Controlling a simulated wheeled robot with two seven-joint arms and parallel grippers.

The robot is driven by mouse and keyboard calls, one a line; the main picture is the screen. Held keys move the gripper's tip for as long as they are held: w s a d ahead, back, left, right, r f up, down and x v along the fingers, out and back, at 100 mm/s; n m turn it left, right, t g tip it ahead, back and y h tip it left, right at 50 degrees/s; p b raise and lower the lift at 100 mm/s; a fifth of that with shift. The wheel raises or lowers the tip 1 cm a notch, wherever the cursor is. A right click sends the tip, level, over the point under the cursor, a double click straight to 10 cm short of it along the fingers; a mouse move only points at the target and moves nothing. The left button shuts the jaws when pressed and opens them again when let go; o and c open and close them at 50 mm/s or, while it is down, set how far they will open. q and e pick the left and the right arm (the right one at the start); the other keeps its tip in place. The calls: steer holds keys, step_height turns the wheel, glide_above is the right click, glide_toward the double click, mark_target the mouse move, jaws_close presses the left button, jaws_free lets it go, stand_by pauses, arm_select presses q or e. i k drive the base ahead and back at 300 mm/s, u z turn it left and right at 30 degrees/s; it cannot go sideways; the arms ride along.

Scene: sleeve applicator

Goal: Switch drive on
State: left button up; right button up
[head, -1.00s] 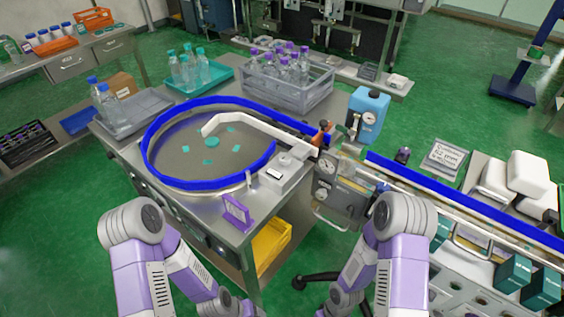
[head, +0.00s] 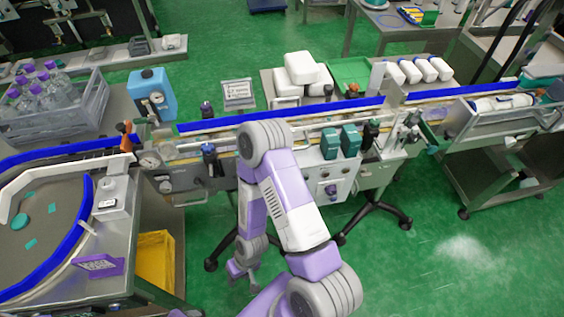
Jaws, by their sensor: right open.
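The sleeve applicator line stands in the middle of the head view, with a long blue guide rail (head: 290,113) along its top. A pale control panel (head: 330,186) on its front carries a dark round knob and small marks, too small to read. I cannot tell which control is the drive switch or how it is set. My left gripper is out of view.
A round turntable (head: 40,225) with a blue rim stands at the left, with a yellow bin (head: 156,262) below. A grey crate (head: 60,110) of bottles and a blue container (head: 152,95) stand behind. Black stand legs (head: 372,215) spread over the green floor. Open floor lies at lower right.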

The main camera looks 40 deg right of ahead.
mark_target(330, 189)
steer(key=z, duration=1.75)
